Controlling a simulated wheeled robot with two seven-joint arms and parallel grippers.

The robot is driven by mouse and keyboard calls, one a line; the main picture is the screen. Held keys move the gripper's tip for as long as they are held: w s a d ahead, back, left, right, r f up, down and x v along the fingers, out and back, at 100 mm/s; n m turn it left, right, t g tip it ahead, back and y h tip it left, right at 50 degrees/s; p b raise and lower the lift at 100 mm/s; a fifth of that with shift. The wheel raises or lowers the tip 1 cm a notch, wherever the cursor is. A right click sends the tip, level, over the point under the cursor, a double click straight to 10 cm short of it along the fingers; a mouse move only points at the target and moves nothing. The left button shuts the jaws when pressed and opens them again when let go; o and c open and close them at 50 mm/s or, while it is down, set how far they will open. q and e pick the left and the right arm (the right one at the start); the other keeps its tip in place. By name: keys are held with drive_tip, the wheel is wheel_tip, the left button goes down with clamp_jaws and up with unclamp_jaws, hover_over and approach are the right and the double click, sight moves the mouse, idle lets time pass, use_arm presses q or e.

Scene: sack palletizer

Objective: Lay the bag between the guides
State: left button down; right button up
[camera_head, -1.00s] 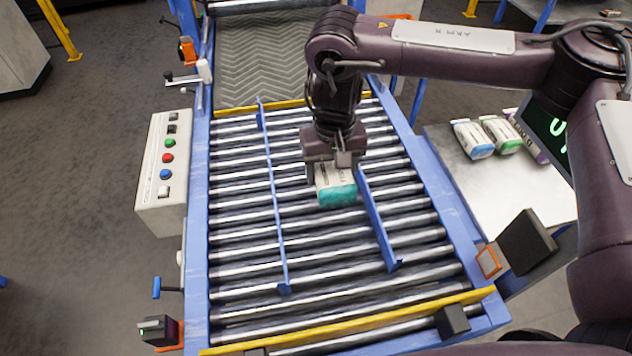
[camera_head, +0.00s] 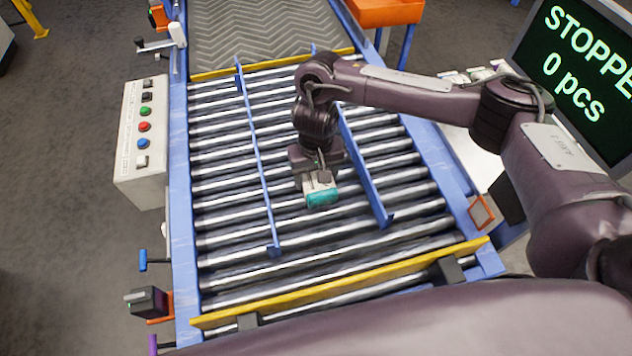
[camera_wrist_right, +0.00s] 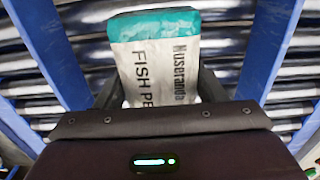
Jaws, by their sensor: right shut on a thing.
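The bag (camera_head: 321,193) is white with a teal end. My right gripper (camera_head: 318,180) is shut on it, over the rollers between the two blue guides. In the right wrist view the bag (camera_wrist_right: 155,55) shows the print "FISH" and sits between the fingers of my right gripper (camera_wrist_right: 160,88). The left guide (camera_head: 257,150) and the right guide (camera_head: 366,175) run along the roller conveyor (camera_head: 235,225), with a gap on each side of the bag. I cannot tell whether the bag touches the rollers. My left gripper is not in view.
A yellow bar (camera_head: 340,282) crosses the near end of the rollers. A button box (camera_head: 143,130) stands at the left. A screen (camera_head: 580,75) reads "STOPPED 0 pcs" at the right. More bags (camera_head: 470,75) lie on a side table, partly behind my arm. An orange bin (camera_head: 385,12) is at the back.

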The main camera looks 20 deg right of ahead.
wheel_tip(320, 180, down, 3)
drive_tip(key=shift+r+b, duration=0.15)
drive_tip(key=shift+b, duration=0.25)
drive_tip(key=shift+w, duration=0.1)
drive_tip(key=o, duration=1.3)
drive_tip(key=shift+c, duration=0.2)
wheel_tip(320, 180, up, 12)
drive_tip(key=p, duration=0.3)
drive_tip(key=shift+r, duration=0.1)
